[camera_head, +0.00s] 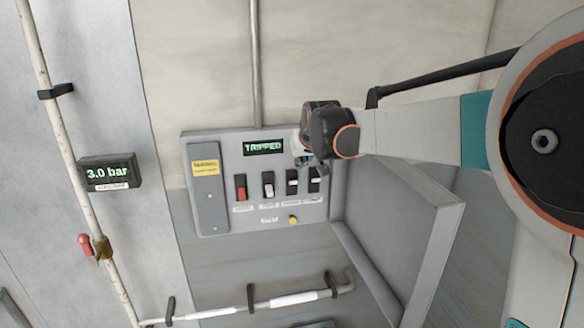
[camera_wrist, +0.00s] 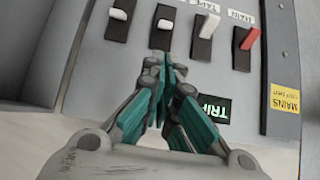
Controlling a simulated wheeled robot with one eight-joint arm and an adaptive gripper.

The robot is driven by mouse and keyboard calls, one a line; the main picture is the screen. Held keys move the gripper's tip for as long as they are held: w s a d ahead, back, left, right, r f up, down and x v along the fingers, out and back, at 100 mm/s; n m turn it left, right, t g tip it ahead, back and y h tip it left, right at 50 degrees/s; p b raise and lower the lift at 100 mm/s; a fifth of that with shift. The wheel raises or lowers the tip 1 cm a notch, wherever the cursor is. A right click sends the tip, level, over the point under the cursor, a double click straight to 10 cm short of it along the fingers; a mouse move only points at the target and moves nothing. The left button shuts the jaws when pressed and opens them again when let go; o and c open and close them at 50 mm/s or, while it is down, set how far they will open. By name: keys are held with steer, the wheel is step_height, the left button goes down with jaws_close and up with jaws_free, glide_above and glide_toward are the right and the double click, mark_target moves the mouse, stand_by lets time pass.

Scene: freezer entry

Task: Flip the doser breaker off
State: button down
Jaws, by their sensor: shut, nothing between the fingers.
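The breaker panel (camera_head: 222,222) is a grey wall box with a row of breakers under a green display (camera_head: 263,147) reading "TRIPPED". The row has a red-lever breaker (camera_head: 240,187), then a white-lever breaker (camera_head: 268,186) and two more black breakers with white levers (camera_head: 292,182) (camera_head: 315,180). I cannot read which label says doser. My gripper (camera_head: 305,157) is at the panel's upper right, just above the right-hand breakers. In the wrist view, which is turned over, my shut, empty fingertips (camera_wrist: 166,62) are beside the third breaker from the red one (camera_wrist: 164,27); contact is unclear.
The panel's open door (camera_head: 400,215) stands out to the right, under my arm. A yellow button (camera_head: 293,219) is below the breakers. Left are a gauge reading "3.0 bar" (camera_head: 108,172) and a pipe with a red-handled valve (camera_head: 86,244). A rail (camera_head: 290,299) runs below.

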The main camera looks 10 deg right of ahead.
mark_target(295, 182)
steer(key=shift+f, duration=0.1)
steer(key=x, duration=1)
steer(key=shift+p, duration=0.4)
steer(key=shift+s+f+t+b, duration=0.3)
steer(key=shift+s+t+b, duration=0.35)
steer(key=shift+b, duration=0.7)
steer(key=shift+w+t, duration=0.1)
steer(key=shift+t, duration=0.15)
steer(key=s+f+t+b, duration=0.1)
steer(key=t+b, duration=0.1)
steer(key=b, duration=0.1)
steer(key=s+f+t+b, duration=0.1)
steer(key=t+b, duration=0.1)
steer(key=b, duration=0.2)
steer(key=shift+s+f+t, duration=0.1)
steer(key=shift+f+t, duration=0.2)
steer(key=shift+f, duration=0.1)
steer(key=f+b, duration=0.2)
steer(key=shift+s+f+b, duration=0.15)
steer(key=shift+s+b, duration=0.25)
